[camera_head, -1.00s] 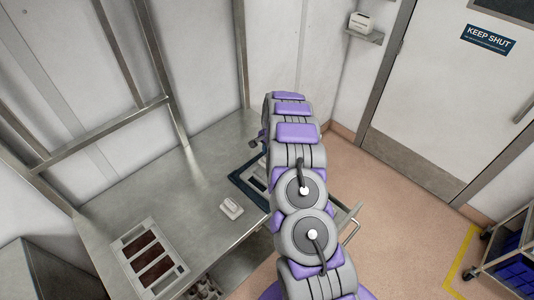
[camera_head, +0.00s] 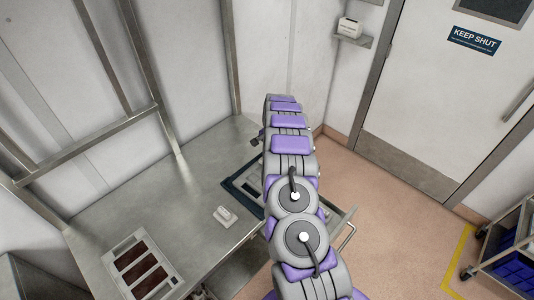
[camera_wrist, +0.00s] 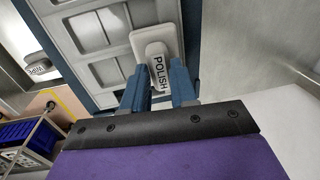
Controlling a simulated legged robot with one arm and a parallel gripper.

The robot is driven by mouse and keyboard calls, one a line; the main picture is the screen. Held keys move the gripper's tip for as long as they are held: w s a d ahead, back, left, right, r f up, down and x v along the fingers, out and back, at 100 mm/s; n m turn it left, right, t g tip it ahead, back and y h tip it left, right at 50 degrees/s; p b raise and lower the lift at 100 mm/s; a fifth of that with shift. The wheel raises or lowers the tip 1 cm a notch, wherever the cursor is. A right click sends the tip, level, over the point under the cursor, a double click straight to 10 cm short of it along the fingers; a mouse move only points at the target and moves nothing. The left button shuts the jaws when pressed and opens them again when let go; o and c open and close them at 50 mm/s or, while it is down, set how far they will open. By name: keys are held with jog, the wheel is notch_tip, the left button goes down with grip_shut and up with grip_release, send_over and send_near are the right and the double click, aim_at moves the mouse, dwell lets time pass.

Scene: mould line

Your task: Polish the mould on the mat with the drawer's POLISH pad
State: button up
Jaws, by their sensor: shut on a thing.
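The white POLISH pad (camera_wrist: 150,48) is held between the two blue fingers of my gripper (camera_wrist: 158,88), its label facing the wrist camera. The pad is over the grey mould (camera_wrist: 103,71), at one side of its recesses; I cannot tell whether it touches. The mould lies on the dark blue mat (camera_wrist: 54,36). In the head view, part of the mat (camera_head: 229,186) shows on the metal bench, and my arm hides the gripper, the pad and much of the mould. The open drawer (camera_head: 340,222) juts out to the right of my arm.
A second pale pad (camera_wrist: 40,66) shows at the left of the wrist view. A white block (camera_head: 225,216) and a tray with dark slots (camera_head: 125,241) sit on the bench (camera_head: 175,203). A trolley with a blue crate (camera_head: 518,270) stands at right. Floor before the door is clear.

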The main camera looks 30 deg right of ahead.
jog(key=shift+w+d+f, duration=0.1)
jog(key=shift+w+d, duration=0.1)
jog(key=shift+d, duration=0.2)
jog(key=shift+d+r, duration=0.1)
jog(key=shift+r, duration=0.45)
notch_tip(320, 180, up, 7)
jog(key=p, duration=0.1)
jog(key=shift+p, duration=0.35)
